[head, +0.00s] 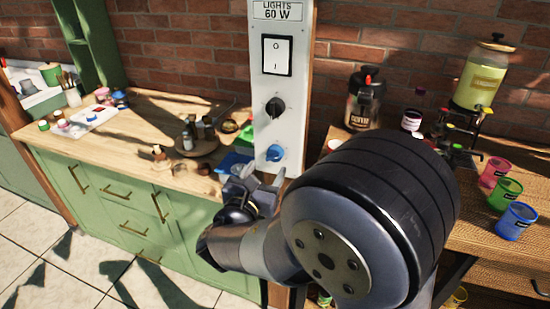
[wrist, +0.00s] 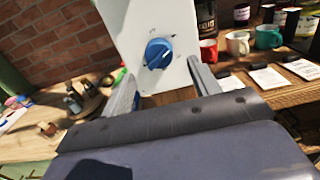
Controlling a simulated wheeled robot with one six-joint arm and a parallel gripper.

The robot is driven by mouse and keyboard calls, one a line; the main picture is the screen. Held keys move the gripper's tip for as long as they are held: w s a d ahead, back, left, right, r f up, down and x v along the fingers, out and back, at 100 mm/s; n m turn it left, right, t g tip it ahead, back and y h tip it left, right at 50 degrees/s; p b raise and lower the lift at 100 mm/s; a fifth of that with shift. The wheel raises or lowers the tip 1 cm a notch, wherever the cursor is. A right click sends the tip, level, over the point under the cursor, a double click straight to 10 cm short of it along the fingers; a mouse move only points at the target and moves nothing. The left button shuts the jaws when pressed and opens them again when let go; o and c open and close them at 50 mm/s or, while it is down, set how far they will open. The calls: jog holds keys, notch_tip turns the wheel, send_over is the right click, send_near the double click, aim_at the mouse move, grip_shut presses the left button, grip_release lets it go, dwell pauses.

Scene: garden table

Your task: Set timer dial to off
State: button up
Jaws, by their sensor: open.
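A blue dial (head: 275,152) sits low on a white upright panel, below a black dial (head: 275,107). The panel also carries a rocker switch (head: 277,55) under a "LIGHTS 60 W" label. In the wrist view the blue dial (wrist: 158,53) shows a pale pointer mark; the small print around it is too blurred to read. My gripper (head: 261,180) is just below and in front of the blue dial. In the wrist view my gripper (wrist: 162,83) is open, its fingers apart on either side below the dial, not touching it. I cannot tell which dial is the timer.
A green cabinet with a wooden top (head: 150,165) stands left, holding a round tray of small bottles (head: 197,145). On the right wooden table are a drink dispenser (head: 480,75), a dark coffee container (head: 366,98) and coloured cups (head: 505,193). A brick wall is behind.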

aim_at(273, 160)
jog(key=shift+p+x, duration=0.3)
jog(key=shift+x, duration=2)
jog(key=shift+c, duration=0.6)
jog(key=c, duration=0.9)
jog(key=shift+o, duration=0.2)
jog(key=shift+r+n, duration=0.1)
jog(key=shift+n, duration=0.3)
jog(key=n+p, duration=0.4)
jog(key=n, duration=0.1)
jog(key=shift+r, duration=0.15)
jog(key=shift+n+p, duration=2.05)
jog(key=shift+n, duration=0.65)
jog(key=shift+f, duration=0.2)
